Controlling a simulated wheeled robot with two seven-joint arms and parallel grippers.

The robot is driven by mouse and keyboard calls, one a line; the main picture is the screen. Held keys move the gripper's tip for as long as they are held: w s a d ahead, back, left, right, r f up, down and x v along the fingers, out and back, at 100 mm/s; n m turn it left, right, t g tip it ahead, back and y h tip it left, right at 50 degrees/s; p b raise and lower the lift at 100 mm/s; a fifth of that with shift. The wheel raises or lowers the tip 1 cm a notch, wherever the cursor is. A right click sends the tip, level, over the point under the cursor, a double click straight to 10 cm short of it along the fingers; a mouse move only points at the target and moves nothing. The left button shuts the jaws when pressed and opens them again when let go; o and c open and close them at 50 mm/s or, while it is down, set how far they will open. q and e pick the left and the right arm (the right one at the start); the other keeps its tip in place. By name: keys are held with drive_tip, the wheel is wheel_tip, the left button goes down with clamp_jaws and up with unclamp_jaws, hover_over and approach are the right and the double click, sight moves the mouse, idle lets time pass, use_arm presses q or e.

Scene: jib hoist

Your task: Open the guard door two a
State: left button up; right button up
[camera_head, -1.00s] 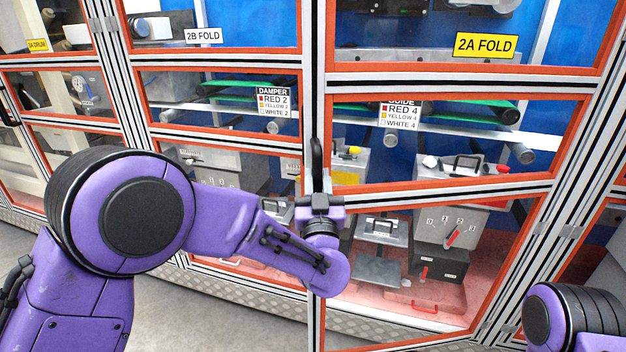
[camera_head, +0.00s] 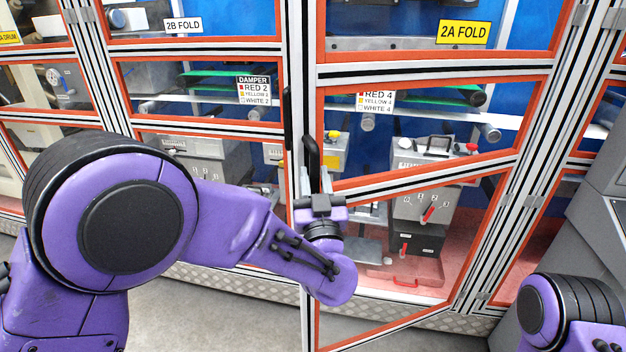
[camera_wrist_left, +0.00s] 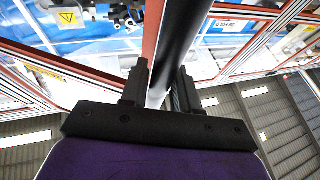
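The 2A guard door is an orange-edged, clear-panelled frame (camera_head: 318,250) under the yellow 2A FOLD label (camera_head: 463,32). It stands slightly ajar, its left edge swung out toward me and its hinge side at the right. Its black upright bar handle (camera_head: 313,155) is on that left edge. My left gripper (camera_head: 320,190) is at the lower part of the handle. In the left wrist view the fingers (camera_wrist_left: 160,85) sit on both sides of the black handle bar (camera_wrist_left: 180,40), closed on it. My right gripper is out of view; only part of the right arm shows at lower right.
The 2B guard door, labelled 2B FOLD (camera_head: 183,26), is shut at the left, with its own black handle (camera_head: 288,120) close beside. Behind the 2A panels are control boxes with red levers (camera_head: 430,213). A grey cabinet (camera_head: 598,220) stands at right. Grey floor is clear.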

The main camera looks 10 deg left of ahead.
use_arm(q)
drive_tip(key=shift+s+d+f, duration=0.1)
drive_tip(key=shift+s+f, duration=0.1)
drive_tip(key=shift+s, duration=0.05)
drive_tip(key=b+v, duration=0.4)
drive_tip(key=v, duration=0.6)
